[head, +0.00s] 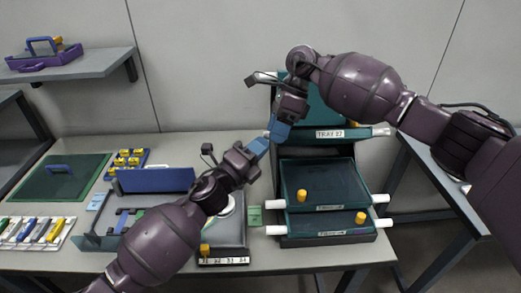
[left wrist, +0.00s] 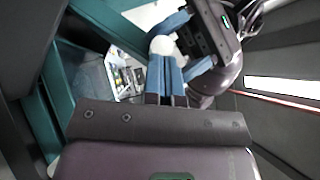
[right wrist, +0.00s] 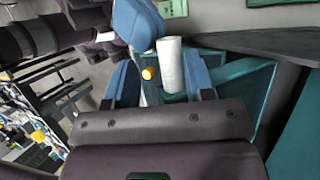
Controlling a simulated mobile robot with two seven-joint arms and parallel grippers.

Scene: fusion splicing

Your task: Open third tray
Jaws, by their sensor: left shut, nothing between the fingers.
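A dark cabinet holds stacked teal trays. A tray labelled "TRAY" (head: 343,133), number hard to read, sits high with a white handle (head: 381,132) at its right end. Two lower trays, the middle (head: 312,183) and the bottom (head: 325,222), have white side handles. My right gripper (head: 274,132) is open at the upper tray's left end; in the right wrist view a white handle end (right wrist: 171,65) shows between its spread fingers. My left gripper (head: 262,146) is shut and empty just beside it; its fingers (left wrist: 166,85) point at a white handle end (left wrist: 162,45).
A splicer-like device (head: 222,235) and a blue-lidded box (head: 155,182) stand left of the cabinet. A green mat (head: 62,176) and a rack of coloured pieces (head: 38,232) lie further left. My two grippers are very close together, leaving little room between them.

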